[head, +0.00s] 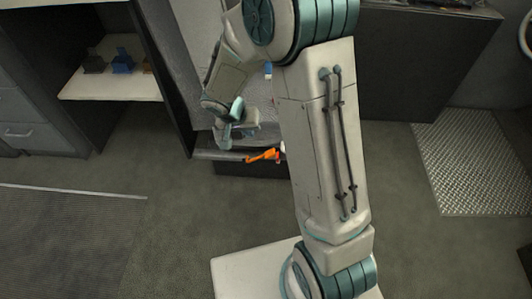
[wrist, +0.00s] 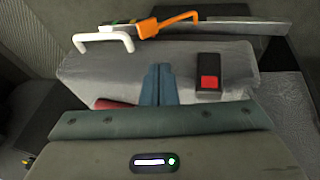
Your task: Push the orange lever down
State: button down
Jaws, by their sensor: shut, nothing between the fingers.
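The orange lever (wrist: 178,20) is at the top of the wrist view, at the far edge of a grey panel (wrist: 110,70). Its bent bar reaches right from a mount with dark and green parts. In the head view the orange lever (head: 262,156) shows just left of my forearm, which hides what lies behind it. My gripper's blue fingers (wrist: 158,72) are together and empty over the grey panel, apart from the lever in the picture. In the head view my gripper (head: 246,130) is small, above and left of the lever; its fingertips are hard to make out.
A white handle (wrist: 103,42) stands left of the lever. A black switch with a red face (wrist: 209,82) is right of my fingers. A red part (wrist: 113,103) is partly hidden by my gripper. A shelf (head: 110,88) with blue and orange items stands left. The floor (head: 190,220) is clear.

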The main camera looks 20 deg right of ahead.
jog(key=b, duration=0.4)
send_near(269, 153)
notch_tip(269, 153, down, 2)
jog(key=w, duration=0.2)
jog(key=f, duration=0.1)
jog(key=d+f+b, duration=0.1)
jog(key=f, duration=0.1)
jog(key=shift+s+d, duration=0.15)
jog(key=shift+d, duration=0.05)
jog(key=shift+s+d+f, duration=0.1)
jog(key=shift+d+f, duration=0.15)
